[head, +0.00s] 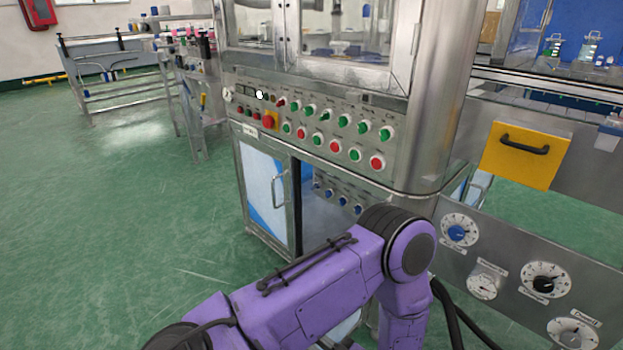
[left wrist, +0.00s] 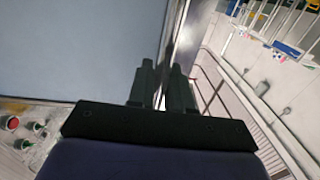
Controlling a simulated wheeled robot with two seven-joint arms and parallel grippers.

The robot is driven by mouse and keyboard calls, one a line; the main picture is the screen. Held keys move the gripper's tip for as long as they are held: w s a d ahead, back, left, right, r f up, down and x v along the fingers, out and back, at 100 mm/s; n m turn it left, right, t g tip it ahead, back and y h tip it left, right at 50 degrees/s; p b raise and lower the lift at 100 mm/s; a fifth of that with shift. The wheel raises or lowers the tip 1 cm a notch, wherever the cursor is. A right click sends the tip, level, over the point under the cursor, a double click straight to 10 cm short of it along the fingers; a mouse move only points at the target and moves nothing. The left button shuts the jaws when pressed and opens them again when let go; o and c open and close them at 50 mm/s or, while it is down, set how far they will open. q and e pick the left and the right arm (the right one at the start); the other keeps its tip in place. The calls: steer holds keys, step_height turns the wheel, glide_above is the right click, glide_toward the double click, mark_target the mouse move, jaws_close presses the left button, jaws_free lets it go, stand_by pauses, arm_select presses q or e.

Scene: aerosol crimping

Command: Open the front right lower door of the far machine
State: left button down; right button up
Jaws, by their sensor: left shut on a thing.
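The machine's silver lower cabinet stands in the middle of the head view. Its front left lower door (head: 262,185) is shut, with a blue and white face and a bar handle (head: 279,189). To its right is a dark gap and the right lower bay (head: 322,212), with a row of blue knobs; my purple arm hides much of it. My left gripper is hidden there. In the left wrist view, my left gripper (left wrist: 164,82) is shut at a metal edge beside a large grey-blue panel (left wrist: 80,45), apparently the right lower door. Whether it grips edge or handle is unclear.
A control panel (head: 312,123) with green and red knobs is above the doors. A yellow drawer front (head: 525,155) and a steel dial panel (head: 520,275) are close on the right. Green floor (head: 110,220) is clear at left, before a steel bench (head: 120,85).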

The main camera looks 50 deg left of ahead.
arm_select(q)
steer(key=c, duration=1.2)
jaws_free()
steer(key=v, duration=1)
steer(key=shift+d+p, duration=0.3)
